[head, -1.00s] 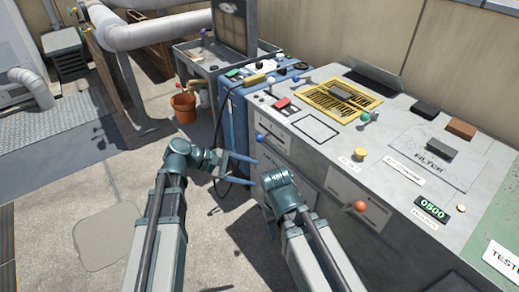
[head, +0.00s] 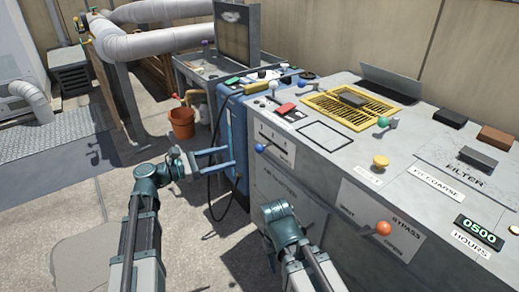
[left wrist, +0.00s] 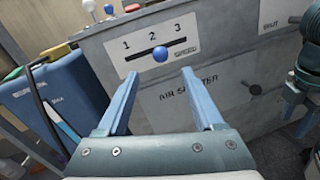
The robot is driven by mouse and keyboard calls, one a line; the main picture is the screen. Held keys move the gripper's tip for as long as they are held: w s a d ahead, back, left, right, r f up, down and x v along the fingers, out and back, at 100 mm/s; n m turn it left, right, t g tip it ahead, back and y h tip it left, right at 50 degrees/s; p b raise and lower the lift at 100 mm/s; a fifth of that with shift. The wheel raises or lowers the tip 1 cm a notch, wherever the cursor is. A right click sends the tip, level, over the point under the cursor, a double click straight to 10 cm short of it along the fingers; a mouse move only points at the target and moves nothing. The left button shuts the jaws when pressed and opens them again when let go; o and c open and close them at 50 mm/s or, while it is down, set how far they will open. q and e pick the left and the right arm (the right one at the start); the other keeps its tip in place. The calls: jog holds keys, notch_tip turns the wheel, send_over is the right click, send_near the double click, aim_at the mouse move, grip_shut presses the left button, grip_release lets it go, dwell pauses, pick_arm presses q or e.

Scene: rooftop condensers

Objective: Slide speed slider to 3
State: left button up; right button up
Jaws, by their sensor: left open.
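The speed slider is a round blue knob (head: 260,148) on the upper front of the grey cabinet (head: 330,150). In the left wrist view the blue knob (left wrist: 160,53) sits in a dark horizontal slot on a white plate (left wrist: 188,27) marked 1, 2, 3 and SPEED. It stands about under the 2. My left gripper (head: 231,156) is open and empty, just left of the knob and apart from it. In the left wrist view its fingers (left wrist: 156,84) point toward the plate with the knob between and beyond them. My right arm ends low before the cabinet; its fingers are hidden.
An orange knob (head: 383,228) on the BYPASS plate sticks out to the right. A blue box (head: 232,125) with a black cable stands left of the cabinet. An orange bucket (head: 182,123) is on the floor. Yellow, green and white knobs are on top.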

aim_at(260, 147)
pick_arm(q)
jog(key=x, duration=1.2)
jog(key=shift+f, duration=0.1)
grip_shut()
dwell(1.0)
